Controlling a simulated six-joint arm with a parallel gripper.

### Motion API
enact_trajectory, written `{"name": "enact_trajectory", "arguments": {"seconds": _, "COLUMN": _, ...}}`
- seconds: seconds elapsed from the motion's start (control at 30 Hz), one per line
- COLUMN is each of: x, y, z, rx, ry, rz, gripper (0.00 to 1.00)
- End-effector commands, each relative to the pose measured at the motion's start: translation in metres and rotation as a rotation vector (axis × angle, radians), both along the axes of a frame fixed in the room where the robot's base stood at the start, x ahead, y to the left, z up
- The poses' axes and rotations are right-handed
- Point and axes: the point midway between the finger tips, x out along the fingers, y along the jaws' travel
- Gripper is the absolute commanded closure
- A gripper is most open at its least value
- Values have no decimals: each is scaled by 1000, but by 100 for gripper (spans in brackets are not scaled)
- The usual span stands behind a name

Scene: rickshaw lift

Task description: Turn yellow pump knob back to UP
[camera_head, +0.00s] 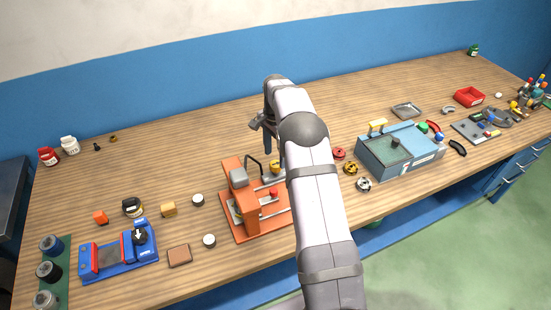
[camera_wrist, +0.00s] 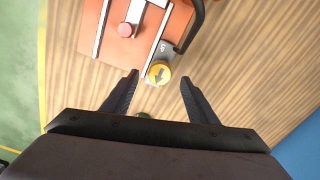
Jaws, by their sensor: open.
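The yellow pump knob (camera_wrist: 159,72) sits on a grey plate at the edge of the orange machine (camera_wrist: 143,38). A dark arrow on the knob appears to point toward the bottom of the wrist view, away from small lettering on the plate (camera_wrist: 164,48). In the head view the knob (camera_head: 275,166) shows beside the machine (camera_head: 241,195), below my gripper (camera_head: 269,148). My gripper is open and empty. In the wrist view its fingertips (camera_wrist: 159,78) lie on either side of the knob; I cannot tell the height gap between them.
A teal machine (camera_head: 400,150) and red and yellow knobs stand to the right. A blue device (camera_head: 118,252) stands at left. The table behind is mostly clear.

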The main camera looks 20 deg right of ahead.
Motion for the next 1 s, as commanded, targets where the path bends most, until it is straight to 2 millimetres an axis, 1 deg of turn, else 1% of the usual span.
{"name": "enact_trajectory", "arguments": {"seconds": 0.1, "x": -1, "y": 0, "z": -13, "rx": 1, "ry": 4, "rz": 0, "gripper": 47}}
{"name": "enact_trajectory", "arguments": {"seconds": 0.3, "x": -1, "y": 0, "z": -30, "rx": 0, "ry": 1, "rz": 0, "gripper": 47}}
{"name": "enact_trajectory", "arguments": {"seconds": 0.43, "x": -1, "y": 0, "z": -34, "rx": 0, "ry": 0, "rz": 0, "gripper": 47}}
{"name": "enact_trajectory", "arguments": {"seconds": 0.63, "x": 0, "y": 0, "z": -35, "rx": 0, "ry": 0, "rz": 1, "gripper": 47}}
{"name": "enact_trajectory", "arguments": {"seconds": 0.67, "x": 0, "y": 0, "z": -34, "rx": 0, "ry": 0, "rz": 1, "gripper": 49}}
{"name": "enact_trajectory", "arguments": {"seconds": 0.7, "x": 0, "y": 0, "z": -34, "rx": 0, "ry": 0, "rz": 1, "gripper": 58}}
{"name": "enact_trajectory", "arguments": {"seconds": 0.77, "x": 0, "y": 0, "z": -34, "rx": 0, "ry": 0, "rz": 1, "gripper": 73}}
{"name": "enact_trajectory", "arguments": {"seconds": 0.8, "x": 0, "y": 0, "z": -34, "rx": 0, "ry": 0, "rz": 1, "gripper": 82}}
{"name": "enact_trajectory", "arguments": {"seconds": 0.83, "x": 0, "y": 0, "z": -34, "rx": 0, "ry": 0, "rz": 1, "gripper": 88}}
{"name": "enact_trajectory", "arguments": {"seconds": 1.0, "x": 0, "y": 0, "z": -34, "rx": 0, "ry": 0, "rz": 3, "gripper": 88}}
